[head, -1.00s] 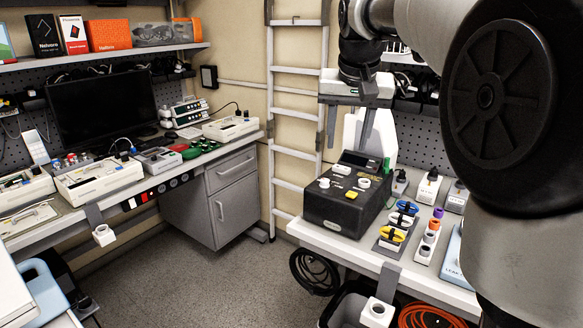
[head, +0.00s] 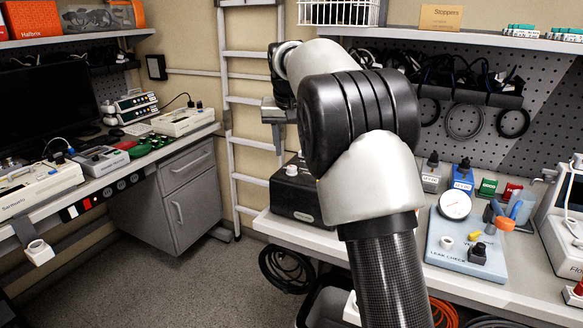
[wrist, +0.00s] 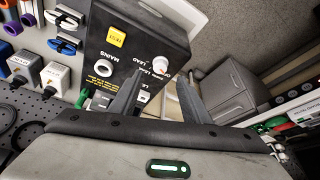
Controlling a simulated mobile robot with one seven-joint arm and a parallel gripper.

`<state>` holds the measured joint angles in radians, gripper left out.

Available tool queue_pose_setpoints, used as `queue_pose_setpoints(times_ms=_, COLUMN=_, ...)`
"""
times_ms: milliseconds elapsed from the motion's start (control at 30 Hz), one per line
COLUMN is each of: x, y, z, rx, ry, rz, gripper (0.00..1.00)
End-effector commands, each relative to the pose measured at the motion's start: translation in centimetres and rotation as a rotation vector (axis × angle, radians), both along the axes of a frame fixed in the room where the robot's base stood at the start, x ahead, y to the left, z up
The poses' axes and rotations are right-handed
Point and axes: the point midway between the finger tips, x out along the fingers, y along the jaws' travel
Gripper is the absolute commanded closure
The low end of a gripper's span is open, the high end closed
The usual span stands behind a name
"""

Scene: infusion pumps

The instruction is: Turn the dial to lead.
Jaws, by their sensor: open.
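The black tester box (head: 293,205) stands on the right-hand bench; my arm hides much of it in the head view. In the wrist view the box (wrist: 90,55) shows its top panel, with a white dial (wrist: 158,63) beside small white lettering that includes LEAD. Which mark the dial points to is too small to tell. A yellow button (wrist: 116,38) and a round white socket (wrist: 103,67) marked MAINS are on the same panel. My gripper (wrist: 160,80) is open and empty, its fingers pointing toward the dial with the dial between their tips in the picture; contact is not visible.
A blue leak-check board (head: 468,265) with a gauge lies further right on the bench. Cuffs and plugs (wrist: 50,75) lie beside the box in the wrist view. A ladder (head: 250,100) stands behind. Black cable (head: 285,270) hangs below the bench edge.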

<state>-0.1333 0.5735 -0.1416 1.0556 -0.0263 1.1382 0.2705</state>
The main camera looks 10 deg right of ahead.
Motion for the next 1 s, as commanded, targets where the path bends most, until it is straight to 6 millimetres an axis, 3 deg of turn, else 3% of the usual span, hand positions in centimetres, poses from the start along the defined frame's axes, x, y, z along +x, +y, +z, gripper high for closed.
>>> queue_pose_setpoints(times_ms=100, x=0.9, y=-0.3, z=-2.7, rx=0.0, ry=0.003, rz=-0.001, gripper=0.57)
queue_pose_setpoints(times_ms=300, x=2.1, y=-0.5, z=-5.2, rx=0.0, ry=0.0, rz=-0.001, gripper=0.57)
queue_pose_setpoints(times_ms=767, x=2.5, y=-0.6, z=-6.3, rx=0.001, ry=-0.001, rz=-0.001, gripper=0.57)
queue_pose_setpoints(times_ms=1000, x=2.5, y=-0.6, z=-6.2, rx=0.001, ry=-0.001, rz=0.0, gripper=0.97)
